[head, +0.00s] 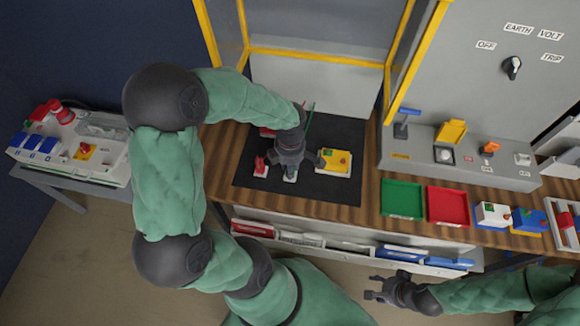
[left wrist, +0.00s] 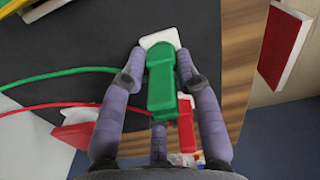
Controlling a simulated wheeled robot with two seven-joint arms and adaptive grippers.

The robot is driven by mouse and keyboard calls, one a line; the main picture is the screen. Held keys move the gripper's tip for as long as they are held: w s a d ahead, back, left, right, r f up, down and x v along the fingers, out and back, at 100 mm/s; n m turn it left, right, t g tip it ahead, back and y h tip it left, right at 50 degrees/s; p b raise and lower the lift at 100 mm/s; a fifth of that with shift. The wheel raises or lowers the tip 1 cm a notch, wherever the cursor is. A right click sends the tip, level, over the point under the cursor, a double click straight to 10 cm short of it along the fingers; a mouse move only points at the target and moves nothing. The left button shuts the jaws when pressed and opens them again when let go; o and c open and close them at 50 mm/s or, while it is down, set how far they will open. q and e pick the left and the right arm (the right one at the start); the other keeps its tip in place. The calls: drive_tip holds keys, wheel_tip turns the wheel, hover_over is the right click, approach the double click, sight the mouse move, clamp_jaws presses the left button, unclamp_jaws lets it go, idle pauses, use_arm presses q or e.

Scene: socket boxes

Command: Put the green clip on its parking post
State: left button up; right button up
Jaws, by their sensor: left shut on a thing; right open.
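The green clip (left wrist: 160,85) is between the fingers of my left gripper (left wrist: 158,72), which is shut on it. A green cable (left wrist: 60,74) runs off to the left. A white block (left wrist: 160,38) shows just past the clip's far end; I cannot tell whether they touch. In the head view my left gripper (head: 290,172) is low over the black mat (head: 245,192), hiding most of the clip. A red clip (head: 260,165) on a white base stands left of it. The post under the green clip is hidden. My right gripper (head: 378,290) is open and empty, below the bench front.
A yellow-topped box (head: 336,160) stands on the mat, close right of my left gripper. A green tray (head: 402,199) and a red tray (head: 448,206) lie right of the mat. A yellow-framed enclosure (head: 320,58) stands behind. A red cable (left wrist: 40,107) lies near the clip.

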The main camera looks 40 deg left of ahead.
use_arm(q)
drive_tip(key=o, duration=1.2)
drive_tip(key=shift+c, duration=0.2)
wheel_tip(320, 180, up, 12)
drive_tip(key=shift+f, duration=0.1)
